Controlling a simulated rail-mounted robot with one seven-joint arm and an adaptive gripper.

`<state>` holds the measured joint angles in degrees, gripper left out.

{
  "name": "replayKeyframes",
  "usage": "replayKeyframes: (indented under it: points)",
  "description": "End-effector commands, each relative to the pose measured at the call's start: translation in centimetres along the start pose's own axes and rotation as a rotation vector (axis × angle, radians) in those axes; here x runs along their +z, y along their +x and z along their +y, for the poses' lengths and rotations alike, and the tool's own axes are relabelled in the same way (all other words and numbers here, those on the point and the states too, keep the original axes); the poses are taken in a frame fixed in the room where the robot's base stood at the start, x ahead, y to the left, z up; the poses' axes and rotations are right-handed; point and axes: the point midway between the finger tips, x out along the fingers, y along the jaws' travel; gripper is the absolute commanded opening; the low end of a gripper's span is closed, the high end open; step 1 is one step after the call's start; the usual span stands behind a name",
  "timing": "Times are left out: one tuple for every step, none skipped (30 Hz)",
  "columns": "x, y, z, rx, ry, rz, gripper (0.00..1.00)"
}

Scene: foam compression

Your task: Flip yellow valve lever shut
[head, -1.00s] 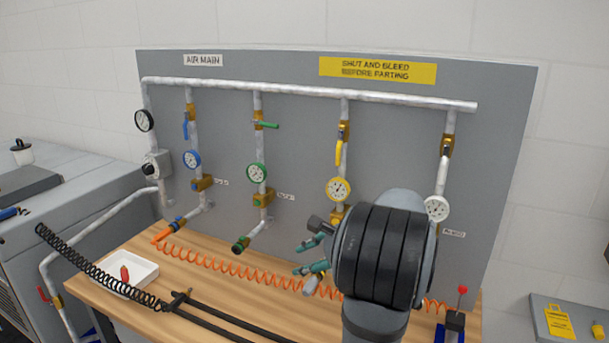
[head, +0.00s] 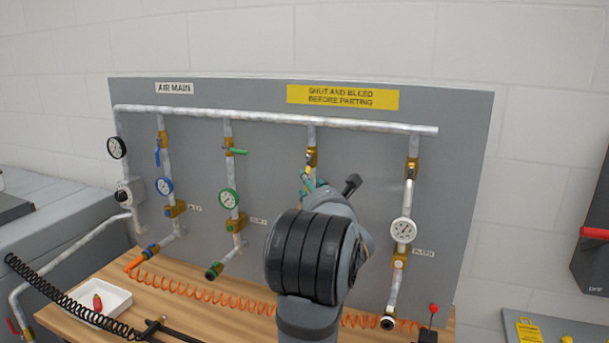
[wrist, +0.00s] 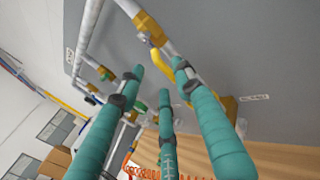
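In the wrist view the yellow lever (wrist: 157,62) shows just beyond and between my fingertips. My gripper (head: 308,187) is at the lever's lower end, with its teal fingers spread apart and nothing held between them; its open fingers also show in the wrist view (wrist: 158,82). I cannot tell whether a fingertip touches the lever. The yellow gauge is hidden behind my arm in the head view.
Neighbouring drops carry a green lever (head: 235,151) and a blue lever (head: 157,156) to the left, and a white lever (head: 409,193) with a white gauge (head: 403,230) to the right. Orange coiled hose lies on the wooden bench (head: 190,310) below. The panel between drops is clear.

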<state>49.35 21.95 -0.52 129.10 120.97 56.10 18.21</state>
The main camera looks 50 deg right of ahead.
Motion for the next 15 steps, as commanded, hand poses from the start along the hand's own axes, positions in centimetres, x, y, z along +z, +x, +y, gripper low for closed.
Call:
replayKeyframes:
  points:
    - [0.2, 1.1, 0.1, 0.002, 0.001, 0.004, 0.34]
    - [0.2, 1.6, 0.0, 0.002, 0.002, 0.004, 0.34]
    - [0.2, 2.3, 0.1, 0.002, 0.0, 0.004, 0.34]
    - [0.2, 2.8, 0.1, 0.002, 0.0, 0.004, 0.34]
    - [0.1, 3.3, 0.1, 0.001, 0.001, 0.004, 0.34]
    - [0.2, 3.8, 0.1, 0.002, -0.001, 0.003, 0.34]
    - [0.2, 4.2, 0.1, 0.001, -0.001, 0.003, 0.34]
    - [0.2, 4.5, 0.1, 0.001, -0.001, 0.002, 0.34]
    - [0.1, 4.9, 0.1, 0.001, -0.001, 0.003, 0.34]
    - [0.1, 5.1, 0.0, 0.001, -0.002, 0.002, 0.34]
    - [0.1, 5.3, 0.0, 0.0, -0.002, 0.001, 0.34]
    - [0.1, 5.5, 0.0, 0.0, -0.002, 0.001, 0.34]
    - [0.0, 5.6, 0.0, 0.0, -0.003, 0.001, 0.34]
    - [0.0, 5.6, 0.0, 0.0, -0.003, 0.001, 0.34]
    - [0.0, 5.7, 0.1, 0.0, -0.003, 0.001, 0.34]
